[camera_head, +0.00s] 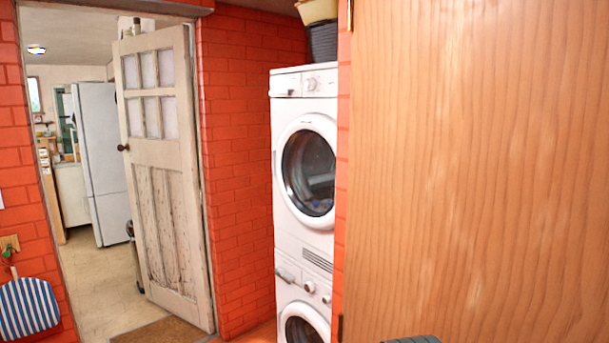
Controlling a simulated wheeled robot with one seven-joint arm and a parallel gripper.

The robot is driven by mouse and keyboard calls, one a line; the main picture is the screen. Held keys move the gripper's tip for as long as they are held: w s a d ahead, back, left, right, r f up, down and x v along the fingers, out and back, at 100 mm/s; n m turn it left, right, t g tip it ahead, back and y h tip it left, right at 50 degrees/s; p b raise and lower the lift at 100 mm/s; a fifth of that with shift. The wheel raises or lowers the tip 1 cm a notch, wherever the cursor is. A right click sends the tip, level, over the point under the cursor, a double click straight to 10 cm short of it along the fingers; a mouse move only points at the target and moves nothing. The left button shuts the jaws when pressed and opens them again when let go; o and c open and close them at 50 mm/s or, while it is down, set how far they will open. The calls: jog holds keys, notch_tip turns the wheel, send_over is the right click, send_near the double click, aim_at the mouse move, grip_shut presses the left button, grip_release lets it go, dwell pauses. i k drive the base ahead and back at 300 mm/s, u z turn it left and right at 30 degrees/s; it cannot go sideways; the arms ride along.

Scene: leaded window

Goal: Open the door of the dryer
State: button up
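Two white front-loading machines stand one on top of the other beyond the corner of a wooden panel. The upper one, which looks like the dryer (290,230), has a round door (308,170) with a white rim and dark glass; the door looks shut. A knob and a drawer-like panel sit along its top. The lower machine (287,275) shows only its control panel and the top of its round door; the rest is cut off by the frame. The right side of the stack is hidden behind the wall edge.
A large wooden panel (470,150) fills the right side, close to me. An old white door (165,180) stands open at the left, with a doormat (160,331) below and a fridge (103,160) beyond. Baskets (322,40) sit on the upper machine. Red brick wall lies between.

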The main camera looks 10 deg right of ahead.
aim_at(325, 128)
jog(key=u, duration=1.1)
jog(key=i, duration=2.4)
jog(key=z, duration=1.95)
